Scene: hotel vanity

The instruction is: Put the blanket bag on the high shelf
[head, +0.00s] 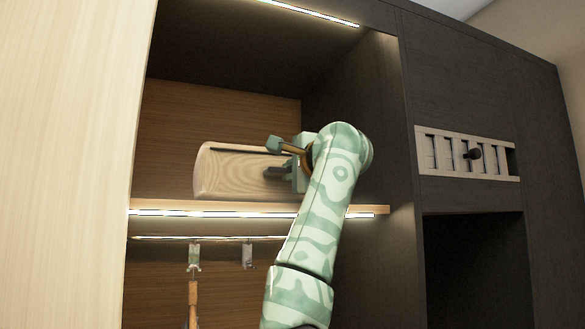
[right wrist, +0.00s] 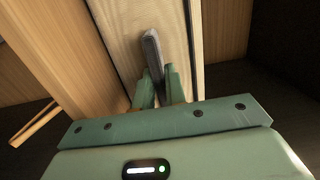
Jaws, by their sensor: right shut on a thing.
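The blanket bag (head: 232,172) is a pale, wood-grained, box-like thing with rounded edges. In the head view it is upright at the high shelf (head: 160,206), its underside close to the board; I cannot tell whether it touches. My right gripper (head: 284,168) is at the bag's right end, shut on its dark handle (head: 276,173). In the right wrist view the green fingers (right wrist: 156,88) close around the dark handle (right wrist: 152,50), with the bag's pale face (right wrist: 135,25) behind. My forearm hides part of the shelf. My left gripper is not in view.
A lit strip runs under the shelf, above a rail (head: 215,238) with hangers (head: 194,258). A dark side wall (head: 375,130) bounds the niche on the right. A slatted pale panel with a dark knob (head: 474,154) is further right. Free space shows above the bag.

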